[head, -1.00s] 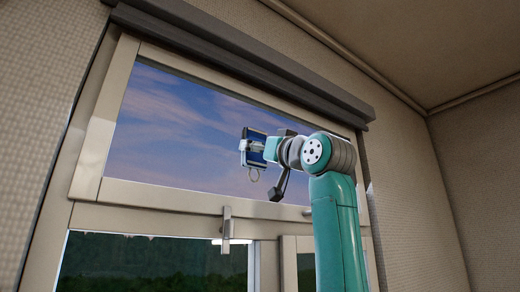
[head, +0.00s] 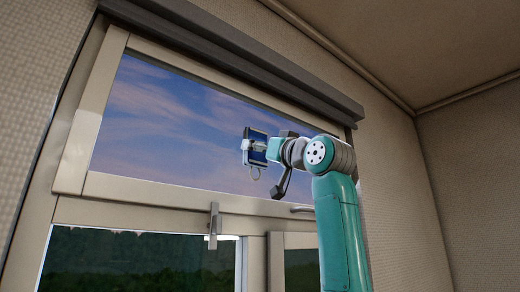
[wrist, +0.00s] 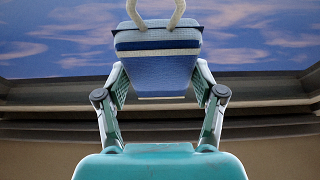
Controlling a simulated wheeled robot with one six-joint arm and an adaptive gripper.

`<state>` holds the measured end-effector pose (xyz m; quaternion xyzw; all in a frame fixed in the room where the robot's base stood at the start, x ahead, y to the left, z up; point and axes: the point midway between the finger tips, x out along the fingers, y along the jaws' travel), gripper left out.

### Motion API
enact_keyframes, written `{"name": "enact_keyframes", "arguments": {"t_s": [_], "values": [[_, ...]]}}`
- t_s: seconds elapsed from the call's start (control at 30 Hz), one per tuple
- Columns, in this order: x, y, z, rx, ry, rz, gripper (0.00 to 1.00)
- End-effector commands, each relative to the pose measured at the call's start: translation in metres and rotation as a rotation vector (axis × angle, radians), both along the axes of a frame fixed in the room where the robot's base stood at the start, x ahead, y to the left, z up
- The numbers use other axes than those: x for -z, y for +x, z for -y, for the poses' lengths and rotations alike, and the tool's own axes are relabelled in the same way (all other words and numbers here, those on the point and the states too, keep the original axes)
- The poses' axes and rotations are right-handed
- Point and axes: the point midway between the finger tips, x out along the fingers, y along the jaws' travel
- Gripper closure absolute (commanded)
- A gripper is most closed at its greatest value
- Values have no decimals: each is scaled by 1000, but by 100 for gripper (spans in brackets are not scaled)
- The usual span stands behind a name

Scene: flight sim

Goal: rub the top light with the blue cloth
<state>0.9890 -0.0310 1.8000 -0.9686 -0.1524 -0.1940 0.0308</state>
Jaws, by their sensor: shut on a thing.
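The top light (head: 170,130) is the wide upper window pane, showing blue sky and pinkish clouds, in a cream frame. My gripper (head: 256,147) is in front of the pane, right of its middle. In the wrist view my gripper (wrist: 160,88) is shut on the blue cloth (wrist: 158,72), which has a pale band and a cream loop. In the head view the blue cloth (head: 258,134) is a small dark-blue patch at the gripper's end. I cannot tell whether the cloth touches the glass.
A dark rail (head: 230,60) runs along the top of the window, under the ceiling (head: 400,45). A metal latch (head: 213,226) stands up from the crossbar below the pane. A handle (head: 303,209) is on the crossbar near my arm. Lower panes (head: 130,262) show dark trees.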

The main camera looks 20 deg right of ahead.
Motion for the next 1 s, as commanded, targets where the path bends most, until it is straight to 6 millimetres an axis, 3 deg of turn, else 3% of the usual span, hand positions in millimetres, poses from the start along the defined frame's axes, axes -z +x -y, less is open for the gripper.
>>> {"name": "enact_keyframes", "arguments": {"t_s": [0.5,0.83,1.0], "values": [[2,-7,-37,-4,0,-5,60],[3,-7,-38,-5,0,-7,60],[2,-19,-33,-3,1,-4,60]]}}
